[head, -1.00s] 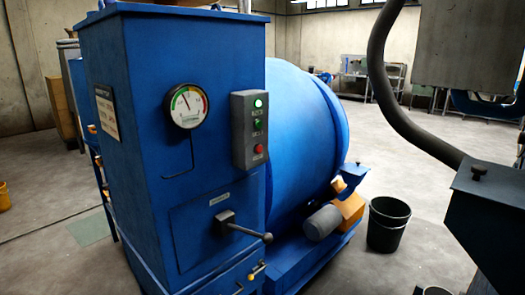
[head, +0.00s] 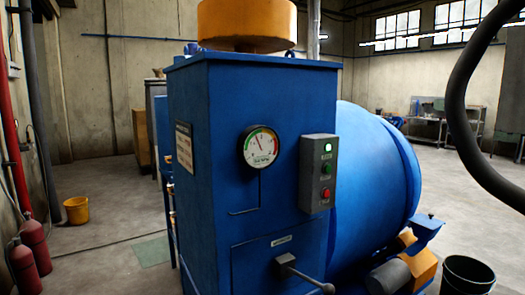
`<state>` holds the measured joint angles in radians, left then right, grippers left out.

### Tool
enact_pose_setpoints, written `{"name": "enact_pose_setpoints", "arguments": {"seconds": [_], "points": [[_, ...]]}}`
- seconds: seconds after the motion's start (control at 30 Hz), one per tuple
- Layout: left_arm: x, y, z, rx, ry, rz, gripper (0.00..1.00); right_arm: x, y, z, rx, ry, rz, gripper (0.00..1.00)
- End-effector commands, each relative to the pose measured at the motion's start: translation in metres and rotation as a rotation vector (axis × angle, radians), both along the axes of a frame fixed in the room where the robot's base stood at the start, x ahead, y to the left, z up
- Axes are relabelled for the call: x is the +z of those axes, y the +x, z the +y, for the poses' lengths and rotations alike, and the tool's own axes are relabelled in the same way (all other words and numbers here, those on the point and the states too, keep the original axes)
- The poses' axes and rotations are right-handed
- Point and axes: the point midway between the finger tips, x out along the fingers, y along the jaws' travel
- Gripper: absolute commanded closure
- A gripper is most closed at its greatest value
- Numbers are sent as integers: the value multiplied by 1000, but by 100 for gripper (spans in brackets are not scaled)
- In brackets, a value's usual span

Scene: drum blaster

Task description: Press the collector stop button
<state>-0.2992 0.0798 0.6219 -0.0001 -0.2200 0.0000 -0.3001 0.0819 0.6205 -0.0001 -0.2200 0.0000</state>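The tall blue collector cabinet (head: 208,160) stands in the middle of the head view. A grey control box (head: 314,172) is fixed at the right of its front face. The box has a lit green lamp (head: 327,147) at the top, a darker green button (head: 326,169) in the middle and a red button (head: 326,193) at the bottom. The labels are too small to read. A round gauge (head: 260,146) sits left of the box. Neither gripper is in view.
A lever handle (head: 305,272) juts from the cabinet's lower front. A blue drum (head: 375,180) stands behind it on the right, with a black bucket (head: 467,276) nearby. A dark hose (head: 462,110) hangs at the right. Red extinguishers (head: 28,265) and a yellow bucket (head: 76,210) stand left, with open floor between.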

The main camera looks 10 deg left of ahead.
Motion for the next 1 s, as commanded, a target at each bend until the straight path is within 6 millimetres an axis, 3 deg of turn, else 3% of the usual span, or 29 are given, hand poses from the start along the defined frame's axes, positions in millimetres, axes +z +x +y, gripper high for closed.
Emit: {"name": "enact_pose_setpoints", "arguments": {"seconds": [0.07,0.3,1.0], "points": [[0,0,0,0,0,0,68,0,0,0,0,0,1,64],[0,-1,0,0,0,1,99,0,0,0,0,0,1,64],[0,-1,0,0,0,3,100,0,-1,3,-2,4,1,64]]}}
